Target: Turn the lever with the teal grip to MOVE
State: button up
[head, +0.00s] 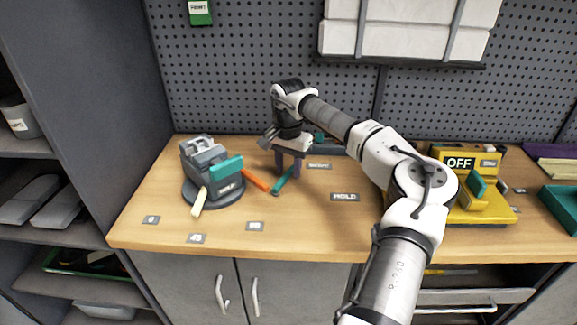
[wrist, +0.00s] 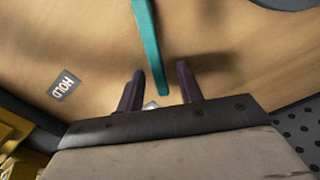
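A teal bar (head: 283,180), which looks like the teal grip, slants on or just above the bench under my gripper (head: 288,174). In the wrist view the teal bar (wrist: 150,45) runs from the top edge down between the two dark fingers of my gripper (wrist: 160,72). The fingers are apart, with a gap on each side of the bar. The lever's pivot is hidden. A HOLD label (head: 345,197) lies to the right; it also shows in the wrist view (wrist: 63,85). Another label (head: 318,166) is too small to read.
A grey vise (head: 205,160) with a teal block, an orange bar (head: 256,180) and a cream lever (head: 199,202) stands at left. Labels 0, 45 and apparently 90 lie in front. A yellow device (head: 480,207) showing OFF stands at right. The front middle bench is clear.

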aim_at(288, 171)
notch_tip(288, 171, up, 14)
jog(key=b, duration=0.2)
dwell(0.4)
jog(key=shift+f, duration=0.15)
